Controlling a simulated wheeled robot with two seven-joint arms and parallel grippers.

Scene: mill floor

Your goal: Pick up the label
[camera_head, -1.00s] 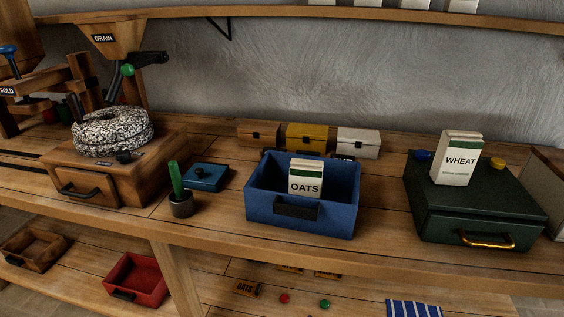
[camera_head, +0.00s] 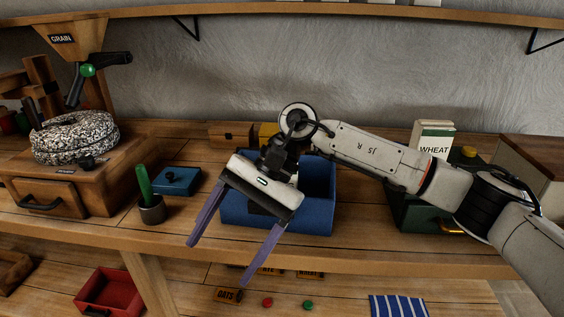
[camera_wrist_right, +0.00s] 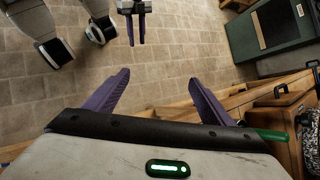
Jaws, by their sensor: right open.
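Several small wooden labels lie on the lower shelf. The OATS label (camera_head: 228,295) shows nearest, just below my right gripper in the picture. Two more labels, one reading WHEAT (camera_head: 310,273), are farther back and partly hidden under the bench edge. My right gripper (camera_head: 218,262) is open and empty, its purple fingers spread and pointing down in front of the blue drawer box. It is apart from the labels. Its fingers also show in the right wrist view, with floor tiles between them. My left gripper (camera_wrist_right: 136,42) shows small at the top of that view; its opening is unclear.
The bench front edge lies above the lower shelf. A blue box (camera_head: 318,215) is behind my right gripper, and a green mortar pestle (camera_head: 145,184) stands to its left. A red tray (camera_head: 108,292), red and green buttons and a striped cloth (camera_head: 398,306) are on the lower shelf.

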